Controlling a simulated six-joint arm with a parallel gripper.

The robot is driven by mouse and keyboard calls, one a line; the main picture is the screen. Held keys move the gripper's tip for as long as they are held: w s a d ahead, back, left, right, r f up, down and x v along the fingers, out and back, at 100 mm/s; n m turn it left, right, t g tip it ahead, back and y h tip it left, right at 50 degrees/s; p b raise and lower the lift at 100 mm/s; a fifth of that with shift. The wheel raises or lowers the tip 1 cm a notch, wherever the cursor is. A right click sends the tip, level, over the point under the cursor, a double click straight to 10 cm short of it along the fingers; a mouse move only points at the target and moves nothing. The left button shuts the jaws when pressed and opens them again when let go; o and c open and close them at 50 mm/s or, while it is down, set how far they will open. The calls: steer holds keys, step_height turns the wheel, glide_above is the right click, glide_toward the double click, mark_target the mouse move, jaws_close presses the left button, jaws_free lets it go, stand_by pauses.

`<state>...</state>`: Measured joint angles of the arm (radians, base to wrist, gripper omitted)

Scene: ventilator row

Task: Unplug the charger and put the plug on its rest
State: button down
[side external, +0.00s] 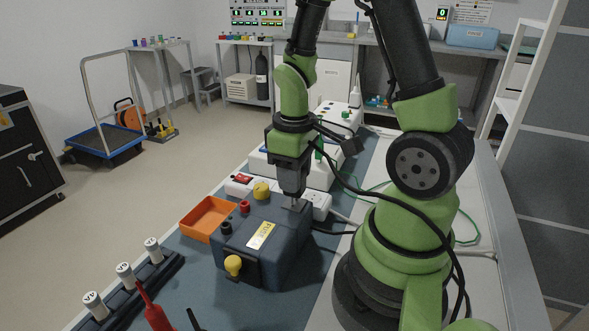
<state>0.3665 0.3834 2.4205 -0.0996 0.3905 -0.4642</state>
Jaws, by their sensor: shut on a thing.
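My gripper (294,203) points straight down at the far right edge of a dark blue-grey box (262,262), in front of a white power strip (320,203). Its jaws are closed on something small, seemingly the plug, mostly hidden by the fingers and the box. I cannot tell whether the plug is in a socket. A red switch (242,178) shows at the strip's left end. A dark cable (335,232) runs right from behind the box toward the arm. I cannot make out the plug's rest.
The box carries yellow knobs (233,265), and red and black terminals. An orange tray (207,218) is left of it. A black rack (130,290) with several white cylinders and a red-handled tool (153,312) are at front left. White equipment (310,168) stands behind.

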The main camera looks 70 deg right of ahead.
steer(key=shift+f, duration=1.15)
stand_by(0.4)
stand_by(0.4)
steer(key=c, duration=0.6)
jaws_free()
steer(key=shift+r, duration=0.1)
step_height(320, 180, up, 10)
steer(key=shift+f, duration=0.1)
steer(key=s+a+r+m+t, duration=0.1)
steer(key=a+r+t, duration=0.1)
steer(key=a+r, duration=0.1)
steer(key=s+a+r+m+t+y, duration=0.1)
steer(key=s+a+r+t, duration=0.1)
steer(key=a+r, duration=0.2)
steer(key=s+a+r+m+t+y, duration=0.1)
steer(key=s+a+r+m+t, duration=0.1)
steer(key=a+r+t, duration=0.1)
steer(key=shift+s+a+r, duration=0.1)
steer(key=shift+a+r, duration=0.05)
